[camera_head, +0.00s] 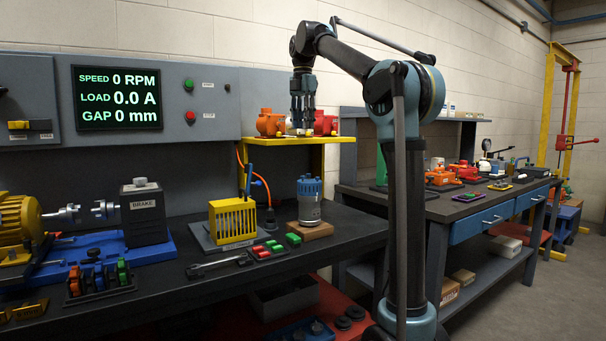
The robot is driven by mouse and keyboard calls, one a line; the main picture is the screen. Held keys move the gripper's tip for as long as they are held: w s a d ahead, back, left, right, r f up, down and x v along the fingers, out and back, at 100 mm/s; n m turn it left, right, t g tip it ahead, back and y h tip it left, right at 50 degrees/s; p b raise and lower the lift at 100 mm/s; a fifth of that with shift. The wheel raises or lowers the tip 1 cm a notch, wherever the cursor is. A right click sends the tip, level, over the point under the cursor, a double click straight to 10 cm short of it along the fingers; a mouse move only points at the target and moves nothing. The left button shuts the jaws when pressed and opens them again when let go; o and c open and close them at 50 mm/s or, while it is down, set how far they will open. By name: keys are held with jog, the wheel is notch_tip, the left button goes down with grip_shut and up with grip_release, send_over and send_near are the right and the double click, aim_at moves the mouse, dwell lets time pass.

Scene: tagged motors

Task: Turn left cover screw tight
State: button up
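I cannot make out the left cover screw or which cover it belongs to; it is too small or hidden. My gripper (302,128) points down over the yellow shelf (282,142), between an orange motor (269,122) on its left and a red motor (327,122) on its right. Its two fingers look close together, but I cannot tell whether they are shut or hold anything. Small pale bits show around the fingertips; whether they touch them is unclear.
Below, a blue cylindrical motor (309,205) stands on a wooden block beside a slotted yellow box (232,221). A brake unit (143,212) and yellow motor (20,225) sit at left. A second bench (440,208) with orange and red items stands right.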

aim_at(303, 177)
notch_tip(303, 177, down, 17)
jog(key=shift+f, duration=0.15)
dwell(0.5)
